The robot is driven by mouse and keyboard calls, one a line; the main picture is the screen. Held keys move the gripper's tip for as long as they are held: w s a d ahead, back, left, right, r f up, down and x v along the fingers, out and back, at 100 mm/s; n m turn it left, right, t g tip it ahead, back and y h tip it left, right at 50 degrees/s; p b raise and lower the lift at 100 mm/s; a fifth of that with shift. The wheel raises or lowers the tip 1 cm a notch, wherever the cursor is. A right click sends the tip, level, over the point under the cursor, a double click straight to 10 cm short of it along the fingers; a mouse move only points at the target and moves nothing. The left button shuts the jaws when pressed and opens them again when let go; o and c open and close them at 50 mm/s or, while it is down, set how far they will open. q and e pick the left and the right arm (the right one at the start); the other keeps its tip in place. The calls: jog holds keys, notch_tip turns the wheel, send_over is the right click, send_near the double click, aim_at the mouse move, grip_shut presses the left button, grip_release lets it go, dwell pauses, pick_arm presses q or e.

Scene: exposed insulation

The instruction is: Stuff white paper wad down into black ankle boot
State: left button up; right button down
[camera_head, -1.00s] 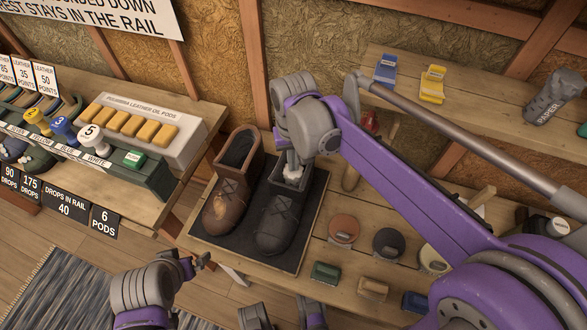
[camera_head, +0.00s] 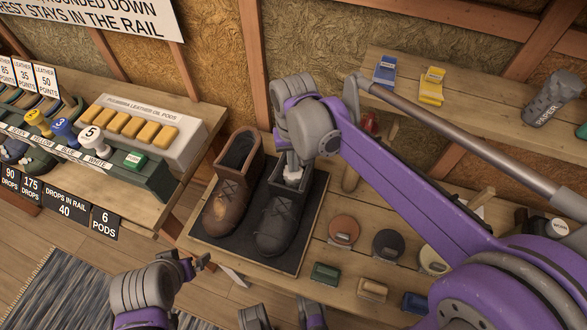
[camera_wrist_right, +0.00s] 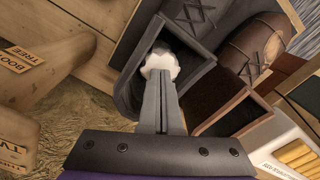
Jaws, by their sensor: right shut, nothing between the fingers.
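The black ankle boot (camera_head: 281,222) stands on a dark mat (camera_head: 214,246), its toe toward the front edge. The white paper wad (camera_head: 293,174) sits at the boot's opening. In the right wrist view the wad (camera_wrist_right: 161,64) shows at my fingertips, inside the black boot's collar (camera_wrist_right: 128,88); its lower part is hidden. My right gripper (camera_head: 291,162) is shut and points down into the opening, its tips at the wad with nothing between them. My left gripper (camera_head: 196,265) hangs in front of the bench, away from the boot; its finger gap is unclear.
A brown boot (camera_head: 230,200) stands close left of the black one. Round tins (camera_head: 344,230) and small blocks (camera_head: 326,271) lie to the right. A stamp rack (camera_head: 135,165) stands at left.

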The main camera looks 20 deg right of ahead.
pick_arm(q)
jog(key=r+p, duration=0.3)
jog(key=w+r+p, duration=0.1)
jog(key=r, duration=0.1)
jog(key=shift+r+p, duration=0.2)
jog(key=shift+p, duration=0.15)
pick_arm(e)
notch_tip(320, 180, up, 7)
jog(key=shift+f, duration=0.15)
pick_arm(q)
jog(key=shift+s, duration=0.1)
